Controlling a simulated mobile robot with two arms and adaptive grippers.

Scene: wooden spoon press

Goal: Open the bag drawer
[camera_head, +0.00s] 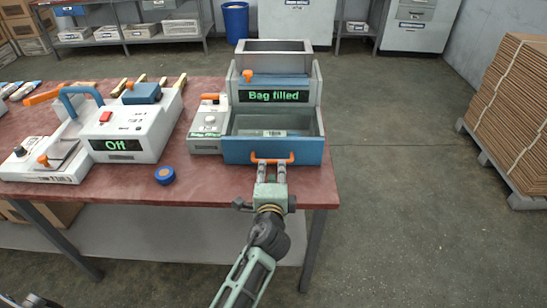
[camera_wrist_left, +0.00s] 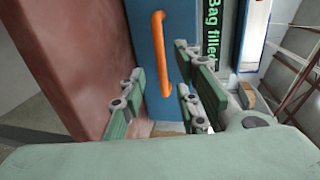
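The bag drawer (camera_head: 240,152) has a blue front and an orange handle (camera_head: 273,159). It stands out from the grey bag machine (camera_head: 311,92), and its open inside shows a pale, labelled item (camera_head: 268,133). The machine's display (camera_head: 274,96) reads "Bag filled". My left gripper (camera_head: 271,170) is at the handle, its two fingers apart. In the left wrist view the handle (camera_wrist_left: 160,50) lies between the open fingers (camera_wrist_left: 158,97), against the blue front; I cannot tell whether they touch it.
A white machine (camera_head: 128,132) reading "Off" stands on the red table (camera_head: 200,176) at left, with a blue round cap (camera_head: 165,175) near it. Stacked cardboard (camera_head: 510,110) on a pallet stands at far right. The floor right of the table is clear.

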